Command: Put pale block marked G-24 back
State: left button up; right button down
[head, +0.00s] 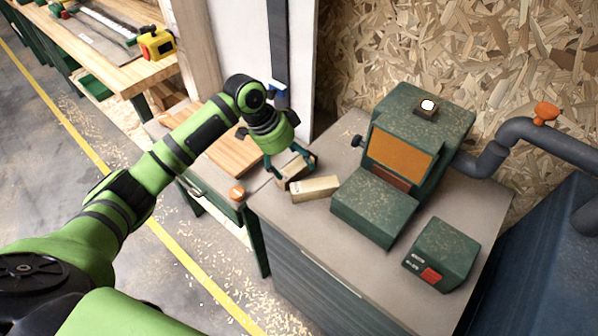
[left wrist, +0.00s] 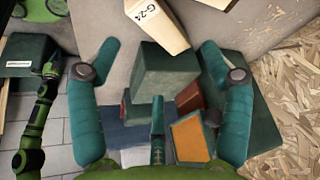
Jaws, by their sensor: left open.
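In the head view a pale block (head: 316,189) lies on the grey bench top. Its label cannot be read there. My left gripper (head: 294,168) points down just behind and left of it, over a small wooden piece partly hidden by the fingers. In the left wrist view the fingers of this gripper (left wrist: 160,50) are spread wide, with no block held.
A green machine (head: 425,130) with an orange window stands right of the blocks. A green box with a red button (head: 441,254) is at the bench's front right. The front middle of the bench is clear.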

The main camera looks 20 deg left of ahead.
pick_arm(q)
jog(key=b+v, duration=0.1)
jog(key=v, duration=0.6)
jog(key=shift+d, duration=0.1)
dwell(2.3)
